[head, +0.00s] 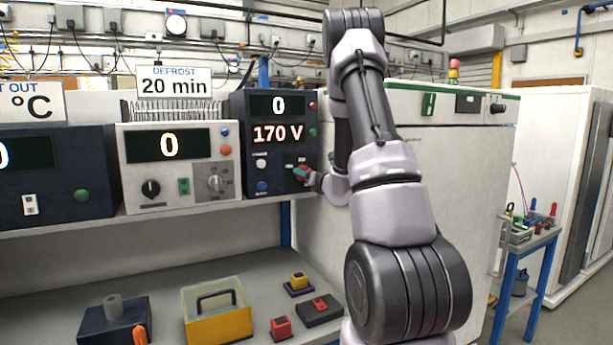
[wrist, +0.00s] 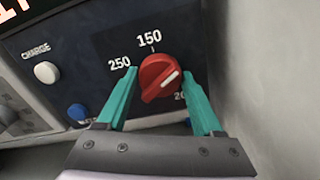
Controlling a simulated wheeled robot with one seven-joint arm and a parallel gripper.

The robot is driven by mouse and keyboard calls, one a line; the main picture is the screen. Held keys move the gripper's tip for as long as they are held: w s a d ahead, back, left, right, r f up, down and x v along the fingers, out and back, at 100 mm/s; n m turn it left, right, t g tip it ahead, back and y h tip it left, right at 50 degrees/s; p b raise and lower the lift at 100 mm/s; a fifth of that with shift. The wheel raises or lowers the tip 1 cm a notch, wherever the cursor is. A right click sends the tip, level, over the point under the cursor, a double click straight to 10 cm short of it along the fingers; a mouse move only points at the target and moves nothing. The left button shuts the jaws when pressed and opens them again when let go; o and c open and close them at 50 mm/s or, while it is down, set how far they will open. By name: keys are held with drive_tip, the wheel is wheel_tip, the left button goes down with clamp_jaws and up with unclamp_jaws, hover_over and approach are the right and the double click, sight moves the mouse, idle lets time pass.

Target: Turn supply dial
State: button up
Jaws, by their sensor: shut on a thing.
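The supply dial (wrist: 158,78) is a round red knob with a white pointer line, on the dark front panel of the supply unit (head: 262,187). In the wrist view, the pointer is turned to the right, between the 150 mark above and a partly hidden mark at lower right. A 250 mark is at left. The unit's lower display (head: 278,134) reads 170 V and the upper one (head: 278,105) reads 0. My gripper (wrist: 160,80) has its teal fingers shut on the dial, one on each side. In the head view, my gripper (head: 302,174) largely hides the dial.
A white CHARGE button (wrist: 46,72) and a blue button (wrist: 78,112) sit left of the dial. A pale wall (wrist: 265,80) stands close on the right. The white defrost unit (head: 180,165) is beside the supply unit. Boxes lie on the shelf below (head: 250,270).

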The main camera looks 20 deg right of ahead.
drive_tip(key=shift+f, duration=0.1)
idle(0.3)
drive_tip(key=o, duration=1.4)
drive_tip(key=shift+c, duration=0.2)
drive_tip(key=s, duration=1.1)
drive_tip(key=shift+d, duration=0.25)
